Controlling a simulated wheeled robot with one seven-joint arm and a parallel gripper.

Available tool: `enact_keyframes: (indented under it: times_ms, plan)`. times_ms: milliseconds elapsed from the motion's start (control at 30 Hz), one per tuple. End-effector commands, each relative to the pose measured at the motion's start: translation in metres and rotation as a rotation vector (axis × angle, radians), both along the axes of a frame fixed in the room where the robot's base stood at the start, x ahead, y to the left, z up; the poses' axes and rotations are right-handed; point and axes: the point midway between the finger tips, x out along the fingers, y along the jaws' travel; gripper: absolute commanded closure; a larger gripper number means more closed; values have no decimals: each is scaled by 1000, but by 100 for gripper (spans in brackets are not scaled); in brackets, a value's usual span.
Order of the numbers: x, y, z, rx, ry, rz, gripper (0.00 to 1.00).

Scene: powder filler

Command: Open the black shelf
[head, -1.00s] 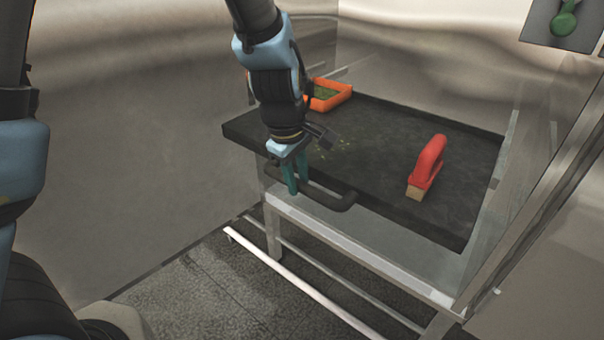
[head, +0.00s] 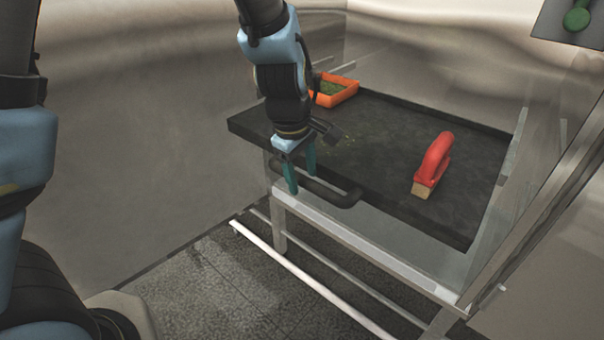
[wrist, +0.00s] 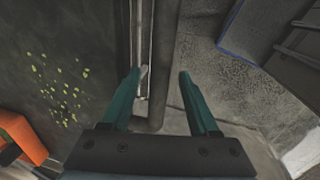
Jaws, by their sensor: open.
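The black shelf (head: 385,150) is a flat dark tray on a metal frame, with a black bar handle (head: 340,198) along its near left edge. My gripper (head: 301,180) is at the handle's left part, pointing down, with its two teal fingers apart. In the wrist view the gripper (wrist: 160,75) has one finger on each side of the handle (wrist: 158,105). The bar runs between them with gaps, and nothing is clamped. The shelf's surface (wrist: 60,45) fills the left of that view. The handle's far left end is partly hidden by the fingers.
On the shelf are an orange box (head: 345,92) with green contents, scattered yellow-green bits, and a red-handled brush (head: 435,160). A clear panel with a metal frame (head: 530,215) stands at the right. Open grey floor (head: 220,285) lies in front of the frame.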

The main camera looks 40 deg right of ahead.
Motion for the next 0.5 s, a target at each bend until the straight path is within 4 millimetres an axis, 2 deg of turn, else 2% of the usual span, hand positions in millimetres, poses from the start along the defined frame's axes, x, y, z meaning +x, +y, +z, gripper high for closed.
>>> enact_keyframes:
  times_ms: [233, 500]
  plan:
    - [-1, 1, 9, -2, -1, -1, 39]
    - [-3, 10, 59, -6, -2, -3, 39]
